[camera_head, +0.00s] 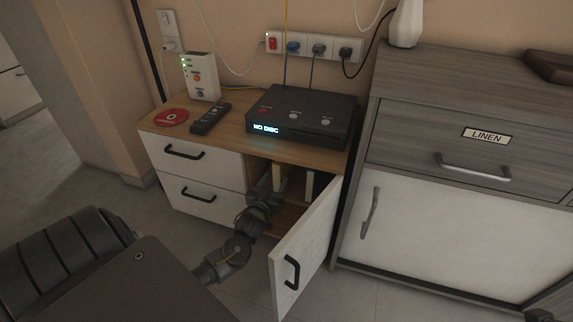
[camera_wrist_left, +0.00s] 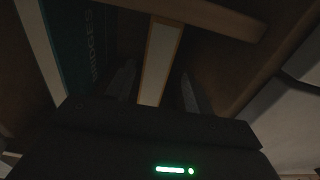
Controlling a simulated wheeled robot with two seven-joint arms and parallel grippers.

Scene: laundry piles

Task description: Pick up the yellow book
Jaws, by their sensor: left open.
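The yellow book (camera_wrist_left: 160,60) stands upright in the open cabinet compartment; in the left wrist view I see its pale page edge framed by thin yellow-orange covers. My left gripper (camera_wrist_left: 158,90) is open, with one finger on each side of the book and dark gaps between. In the head view my left gripper (camera_head: 269,196) reaches into the compartment, partly hidden in shadow. A pale upright book (camera_head: 279,177) shows just beyond it. A dark part at the bottom right corner of the head view looks like my right gripper (camera_head: 541,314); its jaws are unclear.
A teal book (camera_wrist_left: 72,40) stands left of the yellow one. A wooden edge (camera_wrist_left: 195,12) crosses above. The open white door (camera_head: 305,250) stands to the right of my left arm. A disc player (camera_head: 302,115) sits on top; the linen cabinet (camera_head: 455,205) stands right.

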